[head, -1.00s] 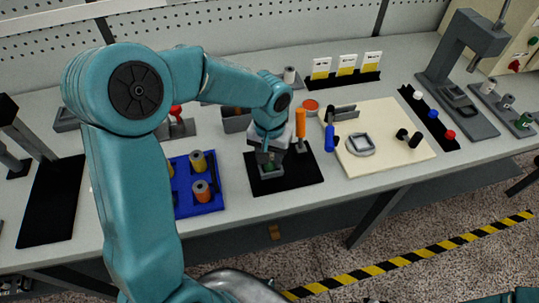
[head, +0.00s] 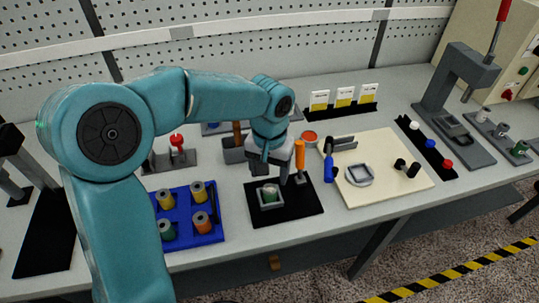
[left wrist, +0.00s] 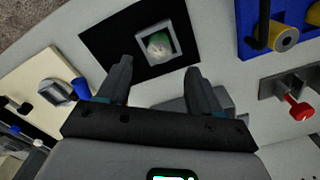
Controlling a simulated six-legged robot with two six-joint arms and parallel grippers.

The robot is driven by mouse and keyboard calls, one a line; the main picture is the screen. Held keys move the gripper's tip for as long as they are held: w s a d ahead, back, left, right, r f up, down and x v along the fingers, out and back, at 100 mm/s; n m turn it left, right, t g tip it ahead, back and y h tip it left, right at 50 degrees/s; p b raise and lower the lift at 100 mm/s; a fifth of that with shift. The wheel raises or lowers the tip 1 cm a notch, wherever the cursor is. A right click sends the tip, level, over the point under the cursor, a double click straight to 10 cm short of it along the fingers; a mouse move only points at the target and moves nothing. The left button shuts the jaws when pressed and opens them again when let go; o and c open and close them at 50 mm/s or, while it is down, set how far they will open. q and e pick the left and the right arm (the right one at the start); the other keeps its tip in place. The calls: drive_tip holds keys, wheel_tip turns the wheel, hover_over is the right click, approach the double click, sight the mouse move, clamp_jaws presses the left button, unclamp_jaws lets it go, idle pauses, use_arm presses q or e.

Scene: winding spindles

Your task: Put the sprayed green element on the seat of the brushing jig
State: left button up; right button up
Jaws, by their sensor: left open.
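The green element (head: 270,192) sits inside a square grey frame, the seat of the brushing jig (head: 280,207), on a black plate. In the left wrist view the green element (left wrist: 159,43) shows inside the frame with a pale top. It looks upright, but whether it rests flat is hard to tell. My left gripper (head: 270,170) is above and just behind the seat, apart from the element. In the left wrist view its two fingers (left wrist: 160,66) are spread with nothing between them. My right gripper is not in view.
An orange-handled brush (head: 300,155) stands close right of the gripper. A blue tray (head: 207,239) with several spools, one green, is at left. A cream board (head: 400,185) with a blue-handled tool lies at right. A grey bin (head: 233,155) is behind.

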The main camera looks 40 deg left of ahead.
sight(270, 190)
use_arm(q)
wheel_tip(270, 190, up, 6)
drive_tip(key=shift+f, duration=0.15)
idle(0.6)
